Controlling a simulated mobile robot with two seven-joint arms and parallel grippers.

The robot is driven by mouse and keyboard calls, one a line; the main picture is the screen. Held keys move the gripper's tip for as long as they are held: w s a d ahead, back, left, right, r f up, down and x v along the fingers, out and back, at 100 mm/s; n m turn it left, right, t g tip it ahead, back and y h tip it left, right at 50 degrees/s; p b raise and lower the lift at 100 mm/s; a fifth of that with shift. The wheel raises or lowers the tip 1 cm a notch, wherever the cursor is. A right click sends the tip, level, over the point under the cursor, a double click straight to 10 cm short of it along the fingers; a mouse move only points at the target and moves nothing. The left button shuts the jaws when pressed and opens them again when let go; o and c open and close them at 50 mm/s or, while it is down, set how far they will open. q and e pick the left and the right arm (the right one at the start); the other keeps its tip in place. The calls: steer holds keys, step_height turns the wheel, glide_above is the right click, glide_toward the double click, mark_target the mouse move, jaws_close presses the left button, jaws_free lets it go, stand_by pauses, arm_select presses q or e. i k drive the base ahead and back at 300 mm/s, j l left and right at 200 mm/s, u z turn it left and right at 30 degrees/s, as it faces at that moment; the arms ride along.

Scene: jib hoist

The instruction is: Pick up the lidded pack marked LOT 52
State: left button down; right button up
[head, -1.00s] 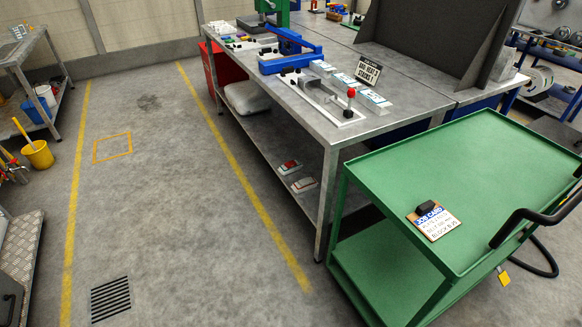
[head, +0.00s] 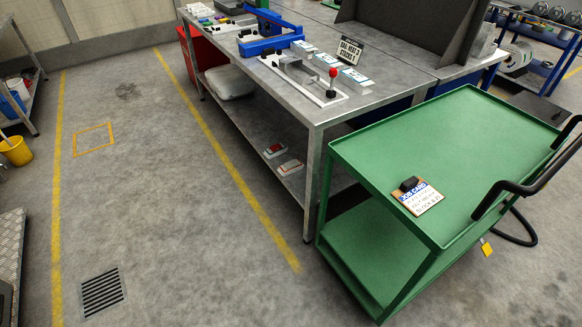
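Several small white packs with blue markings stand on the grey workbench (head: 395,92): a far pack (head: 303,47), a middle pack (head: 329,60) and a near pack (head: 356,80). Two red-and-white packs, one farther (head: 273,151) and one nearer (head: 290,167), lie on the bench's lower shelf (head: 245,120). The print on all these packs is too small to read, so I cannot tell which is marked LOT 52. Neither of my grippers is in view.
A green cart (head: 455,145) with a black handle stands before the bench's right end, carrying a job card on a clipboard (head: 418,197). A red-knobbed lever fixture (head: 332,88) and a blue tool (head: 270,40) are on the bench. The floor (head: 160,190) left of the bench is clear.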

mark_target(292, 166)
steer(key=i+z, duration=0.1)
steer(key=z, duration=0.95)
steer(key=i+j+z, duration=0.15)
steer(key=j+z, duration=0.25)
steer(key=i+j+z, duration=0.1)
steer(key=j+z, duration=0.25)
steer(key=i+j+z, duration=0.1)
steer(key=j+z, duration=0.2)
steer(key=j, duration=0.6)
steer(key=j+z, duration=0.3)
steer(key=j, duration=2.3)
steer(key=z, duration=0.05)
